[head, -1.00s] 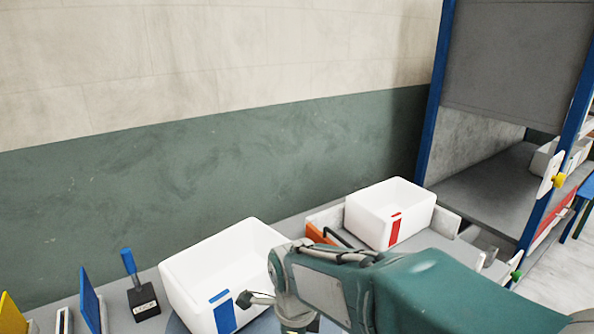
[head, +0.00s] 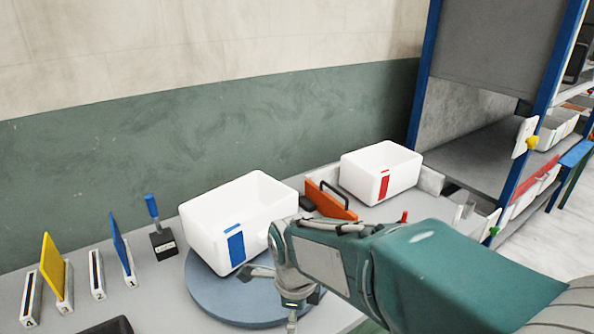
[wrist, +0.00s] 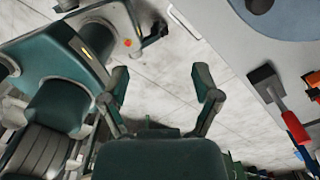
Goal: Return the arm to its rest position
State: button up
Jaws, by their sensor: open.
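My gripper (wrist: 162,88) is open and empty in the wrist view, its two fingers apart over the pale floor (wrist: 170,65). My green arm (head: 420,265) reaches in from the lower right of the head view and bends down beside the round blue-grey turntable (head: 215,300). A white box with a blue mark (head: 205,235) stands on the turntable, partly behind my arm. My own body fills the left of the wrist view.
The table edge (wrist: 235,85) runs along the right of the wrist view, with a red-handled tool (wrist: 290,122). A white box with a red mark (head: 385,165) stands behind my arm. Slotted holders (head: 97,275) with yellow and blue plates stand at left.

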jog(key=s+d+r+n+t, duration=0.2)
jog(key=s+d+r+n, duration=0.2)
jog(key=d+n, duration=0.3)
jog(key=s+d+r+n+t, duration=0.3)
jog(key=s+d+r+n, duration=0.2)
jog(key=n, duration=0.8)
jog(key=s+d, duration=0.2)
jog(key=d, duration=0.1)
jog(key=shift+d+t, duration=0.3)
jog(key=shift+r, duration=0.1)
